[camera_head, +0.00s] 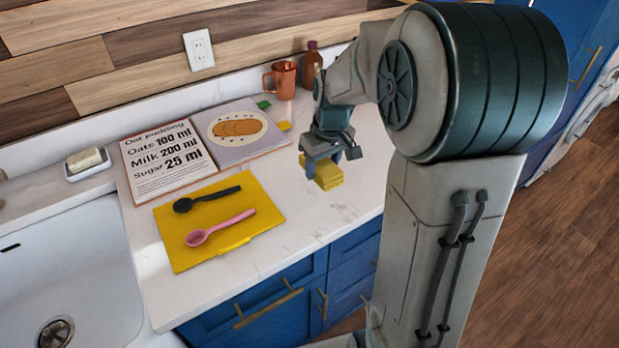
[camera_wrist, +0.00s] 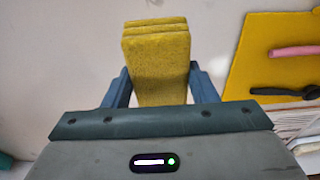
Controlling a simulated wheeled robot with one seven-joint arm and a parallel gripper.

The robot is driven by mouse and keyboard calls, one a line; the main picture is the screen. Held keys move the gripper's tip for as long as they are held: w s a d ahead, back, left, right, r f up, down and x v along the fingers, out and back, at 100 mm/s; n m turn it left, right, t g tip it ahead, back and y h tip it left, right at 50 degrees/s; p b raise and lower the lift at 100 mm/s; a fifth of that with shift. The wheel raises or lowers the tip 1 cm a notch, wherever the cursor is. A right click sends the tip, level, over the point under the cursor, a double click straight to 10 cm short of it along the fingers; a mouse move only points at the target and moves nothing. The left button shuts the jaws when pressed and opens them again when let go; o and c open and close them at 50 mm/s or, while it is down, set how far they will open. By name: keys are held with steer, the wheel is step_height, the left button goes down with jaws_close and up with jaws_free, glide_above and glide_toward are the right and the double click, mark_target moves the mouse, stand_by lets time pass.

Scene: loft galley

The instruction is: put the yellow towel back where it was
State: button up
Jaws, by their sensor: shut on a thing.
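The yellow towel (camera_head: 328,175) is a folded, layered block at the right part of the white counter. My gripper (camera_head: 322,163) points down and is shut on it. In the wrist view the towel (camera_wrist: 157,60) sits between the two blue fingers of my gripper (camera_wrist: 160,88) and sticks out past them. I cannot tell whether the towel touches the counter or hangs just above it.
A yellow mat (camera_head: 237,231) holds a black spoon (camera_head: 207,198) and a pink spoon (camera_head: 220,227). An open recipe book (camera_head: 168,160), an orange mug (camera_head: 281,80) and a brown bottle (camera_head: 311,66) stand behind. The sink (camera_head: 70,285) is left. Counter between mat and towel is clear.

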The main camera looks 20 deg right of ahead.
mark_target(310, 192)
steer(key=a+f, duration=0.1)
steer(key=w+a, duration=0.1)
steer(key=shift+a+f, duration=0.4)
steer(key=shift+f+p, duration=0.35)
steer(key=shift+f, duration=1.6)
steer(key=shift+f, duration=0.15)
steer(key=o, duration=0.9)
